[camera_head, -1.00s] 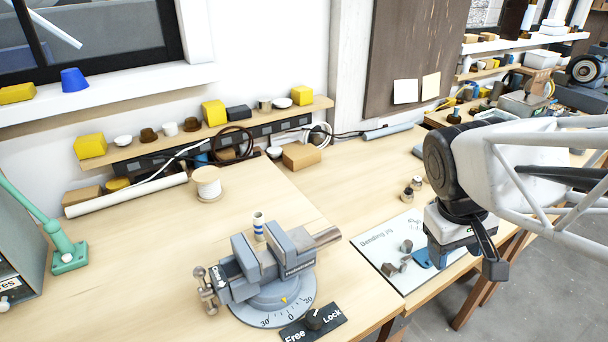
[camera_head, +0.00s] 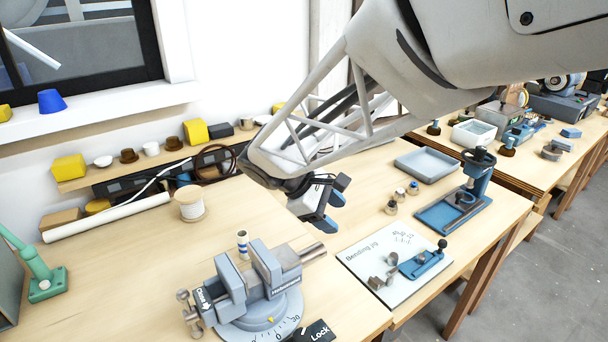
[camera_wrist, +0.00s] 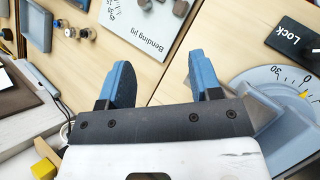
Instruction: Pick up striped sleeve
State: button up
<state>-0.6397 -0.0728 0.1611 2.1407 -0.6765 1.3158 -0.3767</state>
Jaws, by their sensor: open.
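The striped sleeve (camera_head: 243,243) is a small white upright cylinder with blue bands. It stands on the wooden bench just behind the grey vise (camera_head: 231,290). I cannot make it out in the wrist view. My gripper (camera_head: 333,206) hangs above the bench, to the right of and behind the sleeve, and apart from it. In the wrist view its two blue fingers (camera_wrist: 158,78) are spread with nothing between them. The vise's dial and grey body (camera_wrist: 287,120) show at the right of that view.
The Bending jig board (camera_head: 385,262) lies to the right of the vise. A white spool (camera_head: 191,204) stands to the left behind the sleeve. A lock plate (camera_head: 316,332) is in front of the vise. Small posts (camera_head: 400,193) and a blue-grey tray (camera_head: 427,165) are farther right.

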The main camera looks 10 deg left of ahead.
jog(key=w+a+f+n+t+h, duration=0.25)
jog(key=a+n, duration=0.25)
jog(key=a, duration=0.8)
jog(key=n+t+h, duration=0.4)
jog(key=n+t, duration=0.2)
jog(key=t, duration=0.1)
send_near(248, 238)
jog(key=shift+w+d+f+y, duration=0.15)
jog(key=shift+w+d, duration=0.35)
jog(key=shift+w+d+f+y, duration=0.1)
jog(key=shift+w+d+f, duration=0.1)
jog(key=shift+w+d, duration=0.3)
jog(key=shift+d, duration=0.1)
jog(key=shift+x, duration=1.25)
jog(key=shift+w, duration=0.15)
jog(key=shift+x, duration=2.55)
jog(key=shift+w+r, duration=0.1)
